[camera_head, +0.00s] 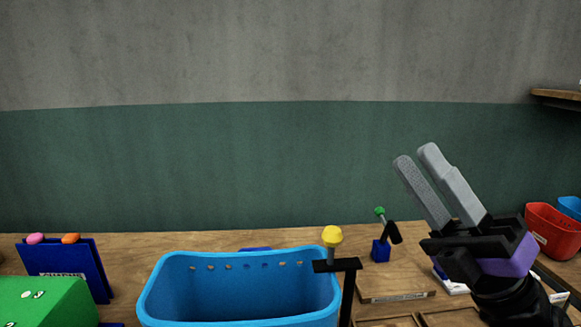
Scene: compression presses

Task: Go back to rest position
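My gripper (415,158) is raised on the right of the head view, in front of the green and grey wall. Its two long grey fingers point up and to the left. The fingers lie close together with a narrow gap seen at a slant, so I cannot tell how far apart they are. No object shows between the fingertips. The black and purple gripper body hides part of the table behind it.
A blue basket (150,290) stands front centre, beside a black post with a yellow knob (332,236). A green box (45,303) and dark blue holder (88,268) stand left. A blue block with a green-tipped lever (380,250) stands behind. A red bin (552,232) is far right.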

